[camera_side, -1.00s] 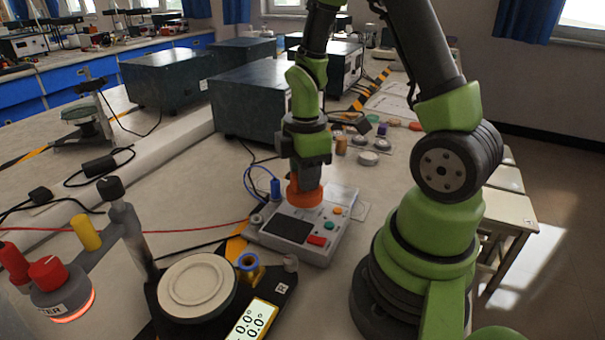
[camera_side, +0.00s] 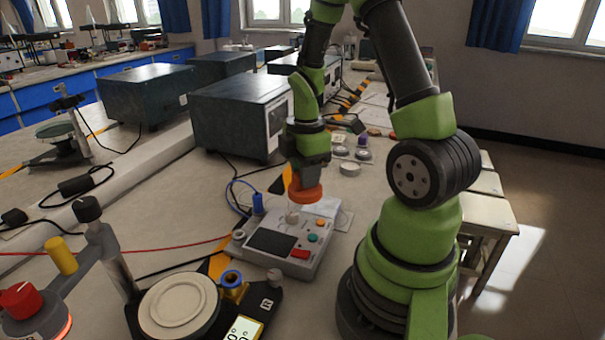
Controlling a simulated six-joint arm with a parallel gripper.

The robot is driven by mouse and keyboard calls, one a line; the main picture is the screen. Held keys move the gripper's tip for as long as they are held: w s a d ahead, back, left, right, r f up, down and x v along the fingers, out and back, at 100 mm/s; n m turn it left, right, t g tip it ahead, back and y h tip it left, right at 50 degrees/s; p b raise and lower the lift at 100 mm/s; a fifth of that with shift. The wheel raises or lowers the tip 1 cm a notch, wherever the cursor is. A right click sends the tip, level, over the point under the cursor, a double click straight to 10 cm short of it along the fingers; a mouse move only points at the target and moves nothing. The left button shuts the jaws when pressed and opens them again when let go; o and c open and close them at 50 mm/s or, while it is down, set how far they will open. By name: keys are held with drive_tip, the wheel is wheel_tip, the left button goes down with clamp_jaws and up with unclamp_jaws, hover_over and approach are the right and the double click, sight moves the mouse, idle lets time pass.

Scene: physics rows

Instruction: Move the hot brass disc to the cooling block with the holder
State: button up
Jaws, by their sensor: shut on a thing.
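My gripper (camera_side: 308,170) is shut on an orange round piece (camera_side: 306,192), which may be the holder. It holds this piece just above the back edge of a grey control box (camera_side: 272,243), and a pale stub (camera_side: 292,214) shows below it. I cannot tell whether a disc is inside the orange piece. A round cream plate (camera_side: 178,303) sits on a black base at the front. Beside it stands a brass-coloured cup with a blue rim (camera_side: 233,283). I cannot tell for sure which thing is the brass disc or the cooling block.
A heater with a red knob (camera_side: 20,298) and a glowing orange rim is at the front left. A dark post (camera_side: 112,250) stands near the plate. Red and black cables cross the bench. Dark metal boxes (camera_side: 240,122) and small round parts (camera_side: 350,168) lie behind.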

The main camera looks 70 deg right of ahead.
drive_tip(key=shift+d, duration=0.1)
drive_tip(key=shift+s+d, duration=0.25)
drive_tip(key=shift+d, duration=0.7)
drive_tip(key=shift+s+d, duration=0.2)
drive_tip(key=shift+d, duration=0.75)
drive_tip(key=shift+s+d, duration=0.25)
drive_tip(key=shift+d, duration=0.7)
drive_tip(key=shift+d, duration=0.15)
drive_tip(key=shift+f, duration=0.1)
drive_tip(key=shift+f, duration=2.35)
drive_tip(key=shift+f, duration=0.65)
wheel_tip(320, 180, up, 7)
idle(0.6)
